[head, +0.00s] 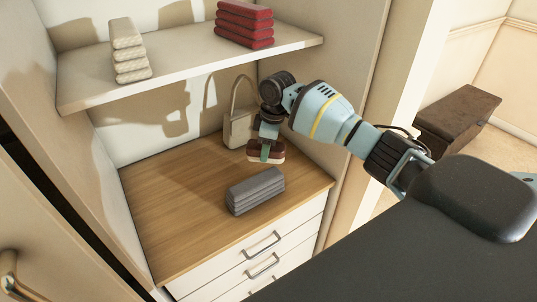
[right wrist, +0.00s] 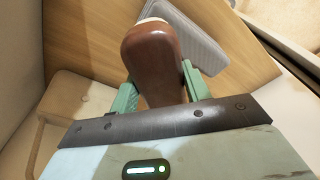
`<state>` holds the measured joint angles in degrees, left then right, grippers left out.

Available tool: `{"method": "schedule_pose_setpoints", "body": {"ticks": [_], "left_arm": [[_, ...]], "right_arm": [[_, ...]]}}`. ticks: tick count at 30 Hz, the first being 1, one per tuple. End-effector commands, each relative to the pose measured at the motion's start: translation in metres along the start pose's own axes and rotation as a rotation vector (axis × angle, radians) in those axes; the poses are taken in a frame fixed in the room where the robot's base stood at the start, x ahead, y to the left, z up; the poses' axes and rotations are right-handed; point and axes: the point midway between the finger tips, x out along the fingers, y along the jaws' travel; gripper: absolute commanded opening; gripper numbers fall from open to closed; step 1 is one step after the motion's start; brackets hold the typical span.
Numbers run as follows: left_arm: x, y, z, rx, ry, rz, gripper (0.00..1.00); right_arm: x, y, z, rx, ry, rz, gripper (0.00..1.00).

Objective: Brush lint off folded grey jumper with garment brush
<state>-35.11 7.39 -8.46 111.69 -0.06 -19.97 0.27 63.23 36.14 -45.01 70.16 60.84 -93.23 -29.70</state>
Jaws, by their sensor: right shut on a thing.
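The folded grey jumper (head: 255,191) lies on the wooden top of a drawer unit. It also shows partly behind the brush in the right wrist view (right wrist: 190,40). The garment brush (head: 257,148) has a brown body with a pale underside. In the right wrist view its brown wooden part (right wrist: 153,60) sits between the green fingers. My right gripper (head: 268,152) is shut on the brush and holds it above and behind the jumper, apart from it in the picture. Lint is too small to make out. My left gripper is not in view.
A beige handbag (head: 238,128) with a tall handle stands at the back, close to my right gripper. A shelf (head: 190,60) above bears folded cream (head: 128,50) and red (head: 244,24) garments. The wooden top (head: 165,205) is clear left of the jumper.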

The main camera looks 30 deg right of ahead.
Motion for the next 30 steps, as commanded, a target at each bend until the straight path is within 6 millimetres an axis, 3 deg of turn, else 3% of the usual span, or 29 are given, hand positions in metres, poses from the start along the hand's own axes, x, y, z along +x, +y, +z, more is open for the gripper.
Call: {"method": "schedule_pose_setpoints", "body": {"ticks": [12,30], "left_arm": [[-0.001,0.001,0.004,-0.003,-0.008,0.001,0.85],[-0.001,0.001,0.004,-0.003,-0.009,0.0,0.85]], "right_arm": [[-0.03,0.003,-0.008,0.006,-0.001,-0.002,0.29],[-0.031,0.002,-0.009,-0.003,-0.002,-0.004,0.29]]}}
